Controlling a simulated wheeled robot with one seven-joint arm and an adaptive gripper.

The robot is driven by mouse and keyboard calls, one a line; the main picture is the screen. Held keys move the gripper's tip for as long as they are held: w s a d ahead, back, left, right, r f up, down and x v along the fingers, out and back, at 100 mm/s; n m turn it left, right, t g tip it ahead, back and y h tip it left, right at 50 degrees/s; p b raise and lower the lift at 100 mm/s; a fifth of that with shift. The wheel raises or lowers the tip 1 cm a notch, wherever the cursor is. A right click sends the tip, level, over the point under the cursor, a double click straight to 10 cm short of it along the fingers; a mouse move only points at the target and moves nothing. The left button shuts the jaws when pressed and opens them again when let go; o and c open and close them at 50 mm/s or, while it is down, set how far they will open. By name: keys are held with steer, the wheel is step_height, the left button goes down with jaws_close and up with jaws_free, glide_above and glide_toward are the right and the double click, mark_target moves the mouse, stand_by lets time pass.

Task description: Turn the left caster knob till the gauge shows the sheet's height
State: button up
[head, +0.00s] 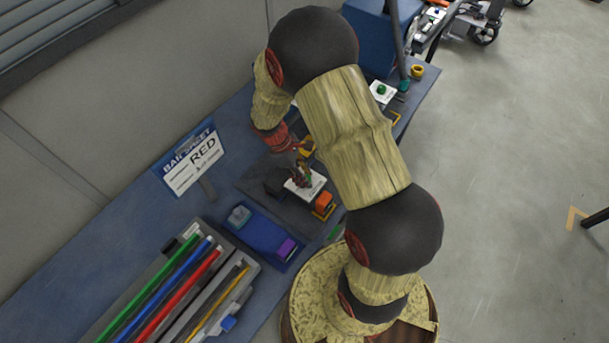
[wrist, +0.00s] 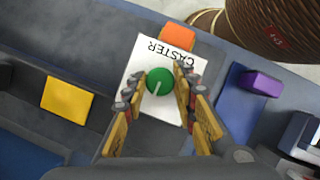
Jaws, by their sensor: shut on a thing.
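The caster knob (wrist: 159,80) is a round green knob with a pale pointer line. It sits on a white plate (wrist: 140,52) marked CASTER, which reads upside down in the wrist view. My gripper (wrist: 158,90) has one finger on each side of the knob and is shut on it. In the head view, my gripper (head: 303,176) is over the white plate (head: 317,183), and my arm hides part of this area. Another green knob (head: 381,89) sits on a white plate farther along the bench. I cannot make out a gauge reading or a sheet height.
An orange block (wrist: 178,37) touches the plate's edge, and a yellow block (wrist: 67,100) lies to the left. A blue tray (head: 257,232) holds a grey and a purple block. Several coloured rods (head: 180,290) lie at the front left.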

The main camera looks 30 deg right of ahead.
steer(key=o, duration=1)
steer(key=shift+o, duration=0.8)
steer(key=v, duration=1.2)
